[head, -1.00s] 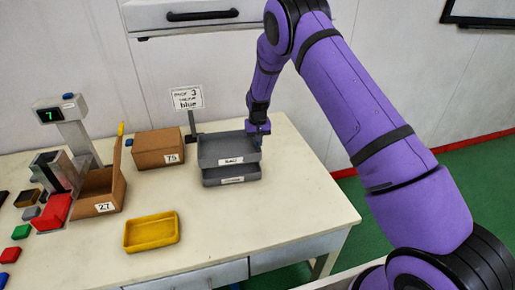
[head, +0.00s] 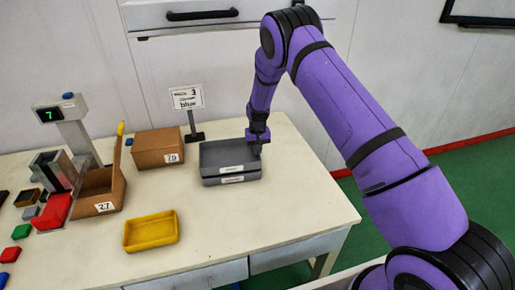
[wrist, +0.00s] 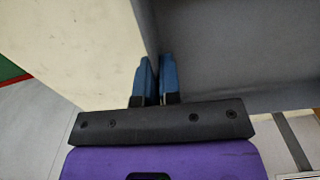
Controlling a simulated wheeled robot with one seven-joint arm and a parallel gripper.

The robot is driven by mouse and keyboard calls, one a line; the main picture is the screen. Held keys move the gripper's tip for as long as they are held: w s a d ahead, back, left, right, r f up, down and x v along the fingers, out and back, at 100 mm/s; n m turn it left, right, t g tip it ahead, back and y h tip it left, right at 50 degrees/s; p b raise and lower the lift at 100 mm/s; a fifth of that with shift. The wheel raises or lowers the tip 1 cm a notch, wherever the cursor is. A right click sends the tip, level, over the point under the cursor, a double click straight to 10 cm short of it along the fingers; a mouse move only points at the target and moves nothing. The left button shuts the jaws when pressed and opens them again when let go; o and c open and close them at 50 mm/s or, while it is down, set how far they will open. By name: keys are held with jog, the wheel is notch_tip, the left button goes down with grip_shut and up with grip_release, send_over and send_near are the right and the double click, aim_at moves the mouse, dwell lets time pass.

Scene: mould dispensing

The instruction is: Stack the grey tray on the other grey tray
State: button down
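Two grey trays stand one above the other on the table. The upper grey tray (head: 210,156) sits level on the lower grey tray (head: 209,182), with no clear gap between them in the head view; both have white labels on the front. My gripper (head: 257,148) is at the right wall of the upper tray. In the wrist view the two blue fingertips of my gripper (wrist: 158,75) lie close together on either side of the thin wall of the upper tray (wrist: 235,45). The inside of the lower tray is hidden.
A yellow tray (head: 129,240) lies front left of the stack. A closed cardboard box (head: 150,150) and a sign (head: 187,98) stand behind left. An open box (head: 103,202) and a dispenser with a red part (head: 53,211) are further left. The table's right end is clear.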

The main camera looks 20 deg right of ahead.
jog(key=shift+f, duration=0.15)
jog(key=c, duration=1.3)
grip_release()
notch_tip(320, 180, up, 9)
jog(key=shift+f, duration=0.1)
